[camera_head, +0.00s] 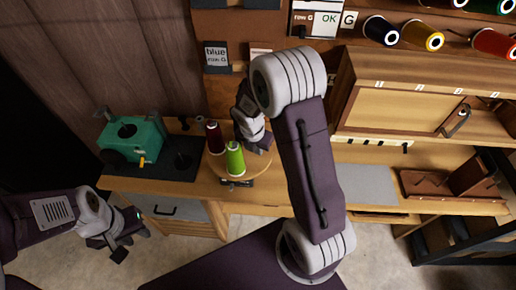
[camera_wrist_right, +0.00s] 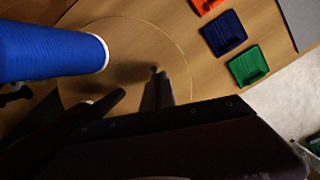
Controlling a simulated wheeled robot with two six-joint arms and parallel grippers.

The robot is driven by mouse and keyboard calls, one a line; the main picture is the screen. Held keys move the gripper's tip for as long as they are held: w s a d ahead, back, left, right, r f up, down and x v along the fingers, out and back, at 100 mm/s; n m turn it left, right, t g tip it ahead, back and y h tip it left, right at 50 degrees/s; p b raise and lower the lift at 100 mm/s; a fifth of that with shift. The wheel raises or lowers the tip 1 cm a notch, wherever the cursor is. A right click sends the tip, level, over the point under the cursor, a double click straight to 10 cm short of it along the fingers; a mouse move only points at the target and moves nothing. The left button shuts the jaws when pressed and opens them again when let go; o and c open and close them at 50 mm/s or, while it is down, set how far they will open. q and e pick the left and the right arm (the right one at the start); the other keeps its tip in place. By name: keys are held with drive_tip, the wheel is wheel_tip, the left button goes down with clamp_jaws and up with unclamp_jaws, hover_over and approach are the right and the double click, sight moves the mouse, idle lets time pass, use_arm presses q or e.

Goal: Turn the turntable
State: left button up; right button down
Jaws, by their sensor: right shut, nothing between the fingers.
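The turntable (camera_head: 218,168) is a round wooden disc near the front edge of the workbench. A maroon spool (camera_head: 215,138) and a green spool (camera_head: 235,160) stand on it. In the right wrist view a large blue spool (camera_wrist_right: 50,52) is at the left, over the disc (camera_wrist_right: 172,38). My right gripper (camera_head: 262,143) is low at the right side of the turntable, shut and empty. Its dark fingers (camera_wrist_right: 156,88) show over the disc; whether they touch it is unclear. My left gripper (camera_head: 130,243) is open and empty, in front of the bench at the lower left.
A green machine (camera_head: 135,138) stands on a dark mat left of the turntable. Orange, blue (camera_wrist_right: 224,33) and green (camera_wrist_right: 249,66) square pieces lie beside the disc. A wooden shelf unit (camera_head: 400,112) and a brown rack (camera_head: 450,184) are to the right. Spools hang above.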

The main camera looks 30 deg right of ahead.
drive_tip(key=shift+w+d+n+p, duration=0.1)
drive_tip(key=shift+d+n+p, duration=0.1)
drive_tip(key=shift+n+p, duration=0.35)
